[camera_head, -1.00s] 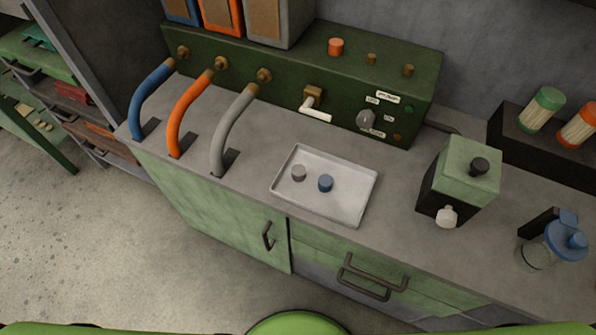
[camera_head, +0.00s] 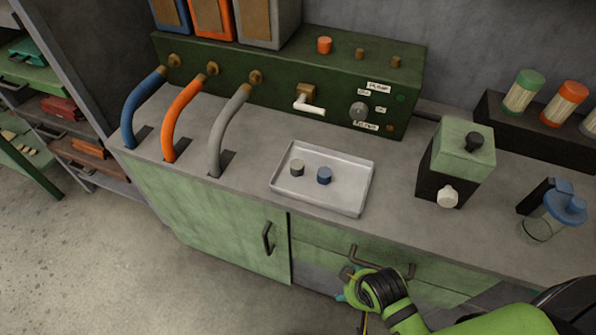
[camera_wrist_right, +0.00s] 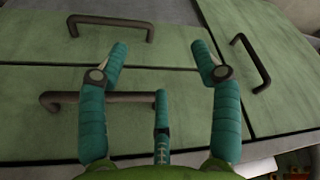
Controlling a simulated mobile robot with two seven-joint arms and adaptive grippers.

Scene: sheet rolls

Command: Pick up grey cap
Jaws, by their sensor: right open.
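The grey cap (camera_head: 297,168) stands in the left part of a shallow white tray (camera_head: 345,206) on the counter. A blue cap (camera_head: 324,176) stands just right of it in the same tray. My right gripper (camera_head: 346,285) is in front of the drawers, below the counter top and the tray, apart from both caps. In the right wrist view my right gripper (camera_wrist_right: 160,60) has its teal fingers spread with nothing between them, facing the green cabinet fronts. My left gripper is not in view.
Drawer handles (camera_head: 375,259) and a door handle (camera_head: 267,238) stick out near my right gripper. A green machine (camera_head: 290,85) with hoses stands behind the tray, and a green-and-black box (camera_head: 458,165) right of it. The counter around the tray is clear.

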